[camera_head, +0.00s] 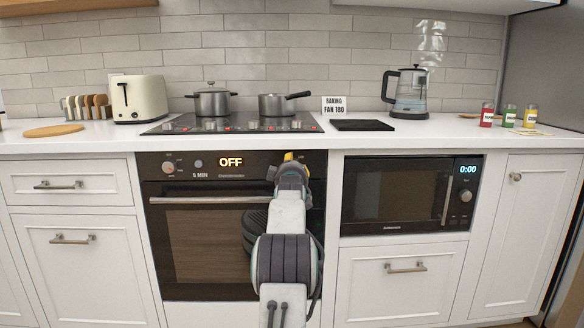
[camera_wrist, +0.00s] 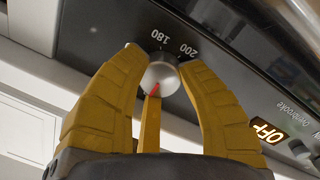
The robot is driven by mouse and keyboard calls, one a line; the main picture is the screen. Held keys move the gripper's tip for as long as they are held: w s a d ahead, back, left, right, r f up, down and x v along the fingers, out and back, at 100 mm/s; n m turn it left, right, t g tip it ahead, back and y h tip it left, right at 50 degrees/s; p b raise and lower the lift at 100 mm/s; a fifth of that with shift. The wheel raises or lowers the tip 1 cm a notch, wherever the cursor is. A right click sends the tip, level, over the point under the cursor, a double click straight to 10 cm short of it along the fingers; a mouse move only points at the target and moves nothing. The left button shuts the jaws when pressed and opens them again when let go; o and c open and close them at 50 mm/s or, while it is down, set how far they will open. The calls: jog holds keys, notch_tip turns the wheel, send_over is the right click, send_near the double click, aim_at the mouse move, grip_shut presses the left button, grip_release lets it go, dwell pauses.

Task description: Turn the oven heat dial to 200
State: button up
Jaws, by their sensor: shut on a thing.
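The oven (camera_head: 200,245) is built in below the cooktop, and its display (camera_head: 231,162) reads OFF. In the wrist view, the silver heat dial (camera_wrist: 161,76) sits on the black panel, with 180 and 200 printed beside it. Its red mark points towards the bottom of that picture, away from both numbers. My gripper (camera_wrist: 155,68) has its yellow fingers shut on the dial, one on each side. In the head view my gripper (camera_head: 290,158) is at the right end of the oven panel and hides the dial.
Another knob (camera_head: 168,168) is at the panel's left end. The oven door handle (camera_head: 205,200) runs below my gripper. A microwave (camera_head: 405,195) is to the right. Two pots stand on the cooktop (camera_head: 170,127).

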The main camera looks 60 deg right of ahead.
jog(key=shift+r+p, duration=0.2)
jog(key=shift+p, duration=0.1)
jog(key=shift+r+m+p, duration=0.1)
jog(key=shift+m+p, duration=0.7)
jog(key=shift+m, duration=0.3)
jog(key=m+p, duration=0.1)
jog(key=m, duration=0.4)
jog(key=shift+w+p, duration=0.1)
jog(key=shift+p, duration=0.25)
jog(key=shift+m, duration=0.4)
jog(key=o, duration=0.9)
jog(key=shift+w, duration=0.1)
jog(key=shift+y, duration=0.3)
jog(key=shift+a, duration=0.15)
